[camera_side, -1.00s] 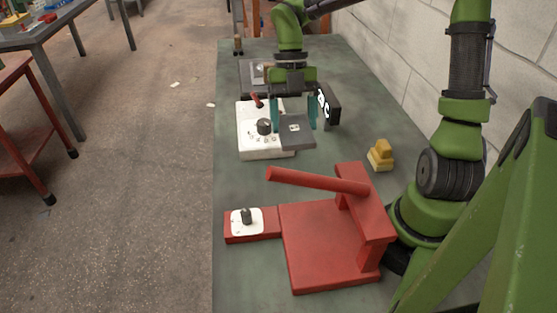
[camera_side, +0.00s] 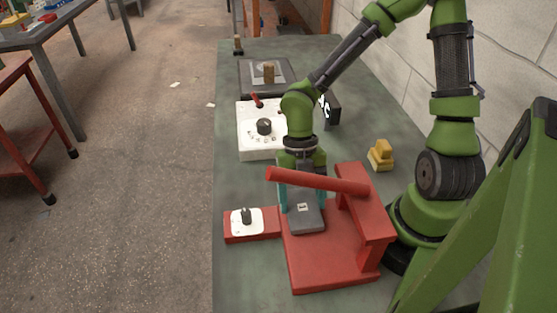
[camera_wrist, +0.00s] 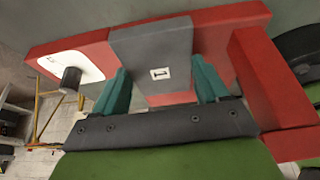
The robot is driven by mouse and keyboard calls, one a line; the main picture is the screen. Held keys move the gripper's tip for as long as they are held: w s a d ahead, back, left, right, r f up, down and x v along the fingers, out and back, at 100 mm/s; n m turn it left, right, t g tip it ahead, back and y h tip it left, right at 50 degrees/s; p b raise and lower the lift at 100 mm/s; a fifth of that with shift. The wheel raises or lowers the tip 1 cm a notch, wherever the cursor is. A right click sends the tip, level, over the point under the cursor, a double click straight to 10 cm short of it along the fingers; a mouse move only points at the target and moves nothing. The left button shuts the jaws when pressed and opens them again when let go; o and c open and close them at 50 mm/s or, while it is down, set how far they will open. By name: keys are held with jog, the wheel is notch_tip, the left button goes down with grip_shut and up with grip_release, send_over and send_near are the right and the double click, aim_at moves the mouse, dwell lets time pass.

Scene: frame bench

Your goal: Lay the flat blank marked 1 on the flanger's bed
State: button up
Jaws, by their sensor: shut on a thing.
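The flat grey blank (camera_side: 306,219), with a white label reading 1, is held by my gripper (camera_side: 302,198) over the back left part of the red flanger's bed (camera_side: 328,268). My gripper's teal fingers are shut on the blank's two sides. In the wrist view the blank (camera_wrist: 152,50) lies between my gripper's fingers (camera_wrist: 158,88), with the red flanger (camera_wrist: 215,40) behind it. I cannot tell whether the blank touches the bed. The flanger's red handle bar (camera_side: 318,180) crosses in front of my gripper.
The flanger's left arm carries a white plate with a grey knob (camera_side: 246,216). Behind stand a white box with a black dial (camera_side: 262,128) and a dark tray with a light plate (camera_side: 262,75). A yellow block (camera_side: 380,154) lies to the right. The bed's front is clear.

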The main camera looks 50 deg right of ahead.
aim_at(309, 241)
jog(key=s+a, duration=0.4)
jog(key=s, duration=0.1)
jog(key=shift+a, duration=0.35)
jog(key=shift+w+d+f, duration=0.1)
jog(key=shift+w+f, duration=0.1)
jog(key=shift+f, duration=0.1)
jog(key=o, duration=1.3)
jog(key=shift+f, duration=0.1)
jog(key=shift+c, duration=0.2)
jog(key=shift+v, duration=0.8)
jog(key=w+d, duration=0.8)
jog(key=shift+w+d+f, duration=0.1)
jog(key=shift+w+d, duration=0.1)
jog(key=shift+w, duration=0.05)
